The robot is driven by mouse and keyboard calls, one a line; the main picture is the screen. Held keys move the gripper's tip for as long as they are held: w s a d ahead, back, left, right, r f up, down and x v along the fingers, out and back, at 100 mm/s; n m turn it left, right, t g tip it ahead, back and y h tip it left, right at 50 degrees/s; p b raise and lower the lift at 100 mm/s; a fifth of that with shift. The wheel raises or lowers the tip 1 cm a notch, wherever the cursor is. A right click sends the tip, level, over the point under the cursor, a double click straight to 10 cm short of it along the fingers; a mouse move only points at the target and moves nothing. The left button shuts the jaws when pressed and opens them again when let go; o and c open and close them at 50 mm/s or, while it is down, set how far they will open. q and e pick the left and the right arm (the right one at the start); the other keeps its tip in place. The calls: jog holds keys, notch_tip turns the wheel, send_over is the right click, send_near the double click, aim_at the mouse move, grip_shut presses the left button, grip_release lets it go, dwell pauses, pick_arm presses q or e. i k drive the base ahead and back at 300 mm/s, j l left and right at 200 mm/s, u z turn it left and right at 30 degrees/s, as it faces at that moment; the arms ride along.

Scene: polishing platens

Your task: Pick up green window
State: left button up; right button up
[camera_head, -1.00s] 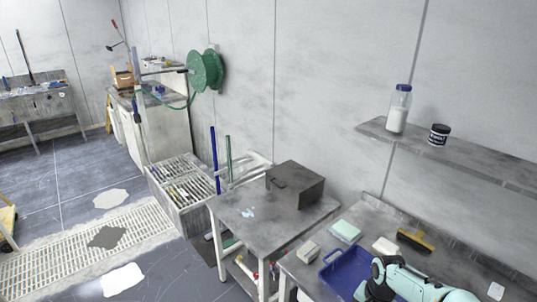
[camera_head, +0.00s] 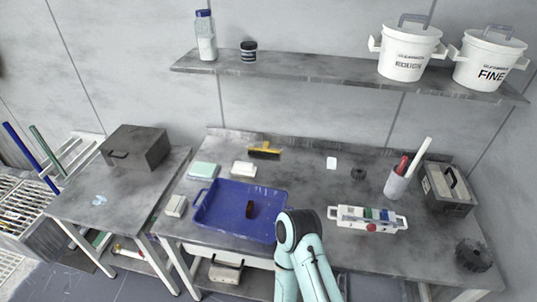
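I cannot tell for sure which thing is the green window. A white holder (camera_head: 345,222) on the bench at the right carries small coloured pieces, among them a small green piece (camera_head: 367,213) beside a blue one. A pale green block (camera_head: 203,171) lies at the left of the same bench, behind the blue tray. One of my arms reaches up from the bottom edge, with its dark joint in front of the tray's right corner. No gripper fingers show.
The blue tray (camera_head: 215,222) holds a dark red block (camera_head: 250,209). The bench (camera_head: 300,175) also bears a yellow brush (camera_head: 264,151), a cup of sticks (camera_head: 396,186) and a dark box (camera_head: 447,188). A shelf (camera_head: 300,75) with two white buckets hangs above.

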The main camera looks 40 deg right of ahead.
aim_at(368, 213)
jog(key=z, duration=2.4)
jog(key=u, duration=0.15)
